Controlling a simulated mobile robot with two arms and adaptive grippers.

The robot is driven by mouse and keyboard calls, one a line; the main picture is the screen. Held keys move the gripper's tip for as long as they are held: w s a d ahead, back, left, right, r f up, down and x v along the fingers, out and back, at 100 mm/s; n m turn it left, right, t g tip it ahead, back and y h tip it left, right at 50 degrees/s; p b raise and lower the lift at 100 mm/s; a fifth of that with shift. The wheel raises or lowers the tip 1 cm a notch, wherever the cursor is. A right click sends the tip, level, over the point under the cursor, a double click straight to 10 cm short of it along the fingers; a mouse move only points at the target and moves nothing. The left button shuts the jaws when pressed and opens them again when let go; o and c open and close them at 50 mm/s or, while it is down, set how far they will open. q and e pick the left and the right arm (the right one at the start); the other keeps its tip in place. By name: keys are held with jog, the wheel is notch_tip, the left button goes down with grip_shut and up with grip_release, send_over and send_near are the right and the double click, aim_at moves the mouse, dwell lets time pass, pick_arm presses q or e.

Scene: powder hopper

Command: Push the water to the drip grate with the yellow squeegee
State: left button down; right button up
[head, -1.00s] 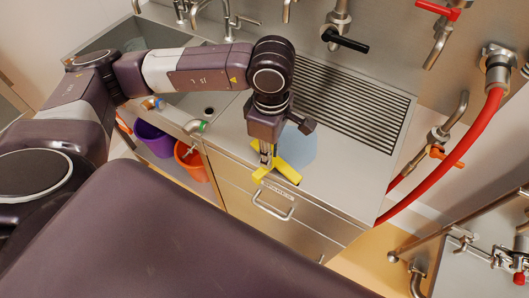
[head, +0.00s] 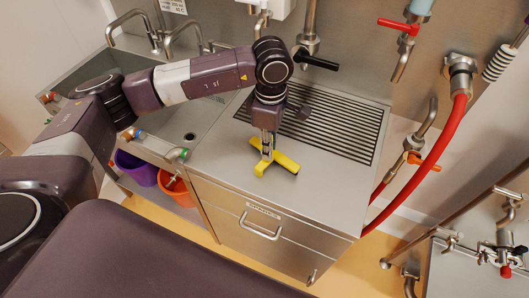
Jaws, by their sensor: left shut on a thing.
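The yellow squeegee (head: 285,162) is on or just above the steel counter (head: 318,178), in front of the drip grate (head: 345,128). My left gripper (head: 267,150) points down and is shut on the squeegee. The slotted drip grate is set into the counter behind and to the right of the squeegee, partly hidden by my left arm. I see no blue water patch on the visible counter; whether any lies behind the gripper I cannot tell. My right gripper is not in view.
A sink (head: 190,130) lies left of the grate. Taps and a black lever (head: 318,62) stand at the back wall. A red hose (head: 425,170) hangs at the right. Purple (head: 136,168) and orange (head: 178,187) buckets stand below left. The counter's front right is clear.

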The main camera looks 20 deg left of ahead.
pick_arm(q)
jog(key=w, duration=0.7)
jog(key=shift+d+b, duration=0.15)
jog(key=shift+b, duration=0.15)
notch_tip(320, 180, up, 6)
jog(key=shift+s+f+p, duration=0.1)
jog(key=shift+f+p, duration=0.05)
jog(key=shift+p, duration=0.9)
